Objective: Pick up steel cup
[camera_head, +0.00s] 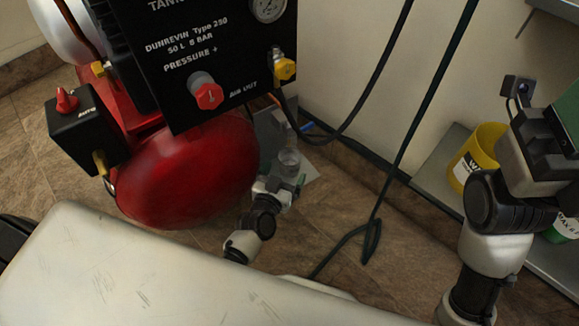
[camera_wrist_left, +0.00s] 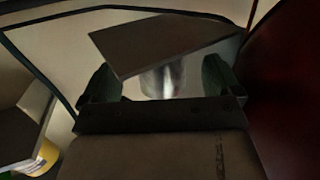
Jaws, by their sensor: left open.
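The steel cup (camera_head: 289,160) stands on a small grey stand beside the red tank in the head view. In the left wrist view, which appears upside down, the cup (camera_wrist_left: 163,80) is between the two fingers, with gaps on both sides. My left gripper (camera_head: 283,178) is open around the near side of the cup and not closed on it. The gripper (camera_wrist_left: 158,82) shows both dark green fingers in the wrist view. My right gripper (camera_head: 563,125) is cut off at the right edge of the head view; its jaws cannot be made out.
The red compressor tank (camera_head: 190,175) stands close left of the left gripper, below a black control panel (camera_head: 225,60). A dark hose (camera_head: 400,135) hangs to the right of the cup. A yellow bucket (camera_head: 484,150) stands on a grey shelf (camera_head: 440,160) at the right.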

